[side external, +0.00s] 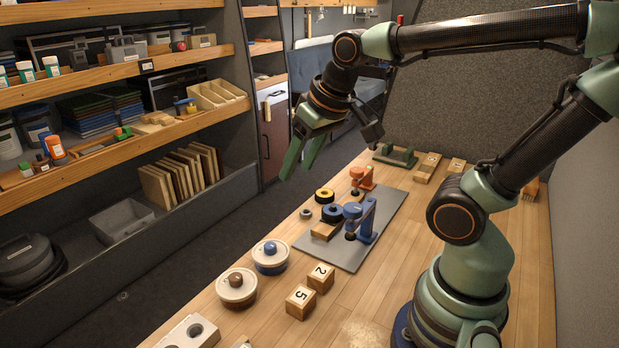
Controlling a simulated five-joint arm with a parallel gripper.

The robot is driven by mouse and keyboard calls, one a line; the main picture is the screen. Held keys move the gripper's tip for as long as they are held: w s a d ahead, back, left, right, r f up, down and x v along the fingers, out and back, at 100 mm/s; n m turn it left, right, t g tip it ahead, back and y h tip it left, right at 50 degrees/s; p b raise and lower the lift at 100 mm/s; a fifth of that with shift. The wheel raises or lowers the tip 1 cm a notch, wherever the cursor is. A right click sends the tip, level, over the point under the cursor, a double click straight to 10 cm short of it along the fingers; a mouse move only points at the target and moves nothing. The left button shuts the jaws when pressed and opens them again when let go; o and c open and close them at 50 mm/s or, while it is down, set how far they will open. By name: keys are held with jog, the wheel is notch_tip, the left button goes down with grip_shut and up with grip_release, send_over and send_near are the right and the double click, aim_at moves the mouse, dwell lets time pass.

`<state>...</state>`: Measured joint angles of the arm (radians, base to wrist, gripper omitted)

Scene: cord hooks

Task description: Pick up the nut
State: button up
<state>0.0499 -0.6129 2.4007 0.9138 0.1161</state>
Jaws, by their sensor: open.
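A small grey ring (306,213), which looks like the nut, lies flat on the wooden bench near its left edge, just left of the grey plate. My gripper (300,171) is open with its green fingers pointing down and to the left. It is in the air above the bench edge, above the grey ring and apart from it. Nothing shows between the fingers.
A grey plate (372,250) bears a blue fixture (366,222) and an orange fixture (362,177). A yellow-black ring (324,195) and a blue-black ring (332,213) are close to the grey ring. Lidded pots (270,257) and numbered blocks (301,301) stand nearer.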

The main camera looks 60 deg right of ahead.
jog(key=w+d+f+m+g, duration=0.2)
jog(key=w+d+f+m, duration=0.1)
jog(key=w+d+m, duration=0.55)
jog(key=m+g, duration=0.3)
jog(key=m, duration=0.5)
send_over(306, 214)
jog(key=d, duration=0.1)
notch_tip(306, 214, down, 17)
jog(key=shift+d+r, duration=0.1)
jog(key=shift+w+f, duration=0.15)
jog(key=shift+f, duration=1.2)
jog(key=shift+w+f, duration=0.1)
jog(key=shift+f, duration=1.2)
grip_shut()
